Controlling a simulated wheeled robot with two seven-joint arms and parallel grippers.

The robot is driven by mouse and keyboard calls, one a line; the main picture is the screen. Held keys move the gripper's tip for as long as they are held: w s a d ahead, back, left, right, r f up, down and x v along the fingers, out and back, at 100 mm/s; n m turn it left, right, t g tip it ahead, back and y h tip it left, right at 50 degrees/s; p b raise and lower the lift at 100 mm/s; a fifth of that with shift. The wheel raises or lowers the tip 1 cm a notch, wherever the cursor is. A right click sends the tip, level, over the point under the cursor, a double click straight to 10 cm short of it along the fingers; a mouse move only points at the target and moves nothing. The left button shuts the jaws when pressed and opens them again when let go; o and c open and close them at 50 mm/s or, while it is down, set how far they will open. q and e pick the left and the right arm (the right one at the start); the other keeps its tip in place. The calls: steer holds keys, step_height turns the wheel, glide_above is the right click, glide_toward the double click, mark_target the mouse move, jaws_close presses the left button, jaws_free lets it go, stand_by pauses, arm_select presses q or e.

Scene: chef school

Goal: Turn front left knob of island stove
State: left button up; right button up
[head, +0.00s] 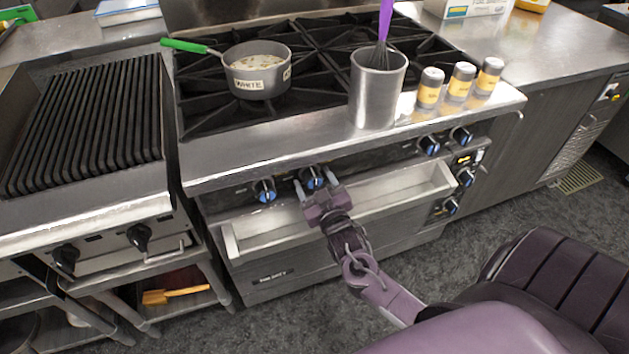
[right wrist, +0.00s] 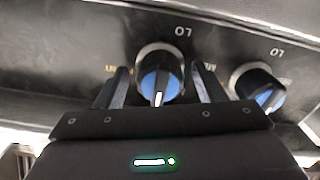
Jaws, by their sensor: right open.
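The stove front carries several black knobs with blue faces. The leftmost knob (head: 265,190) is free, and the second knob from the left (head: 312,177) is right at my right gripper (head: 316,188). The right gripper is open, with one finger on each side of that second knob. In the right wrist view the same knob (right wrist: 160,76) sits between the two fingertips (right wrist: 158,82), its pointer near vertical; I cannot tell whether the fingers touch it. The leftmost knob (right wrist: 258,88) shows at the right there, outside the fingers. My left gripper is not in view.
A pot (head: 258,72) with a green handle, a metal canister (head: 378,90) holding a whisk and three spice jars (head: 461,80) stand on the stove top. A metal drawer or tray (head: 400,192) protrudes under the knobs. A grill (head: 90,120) adjoins at left.

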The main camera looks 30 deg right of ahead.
steer(key=shift+w, duration=0.15)
steer(key=c, duration=1)
steer(key=shift+o, duration=0.2)
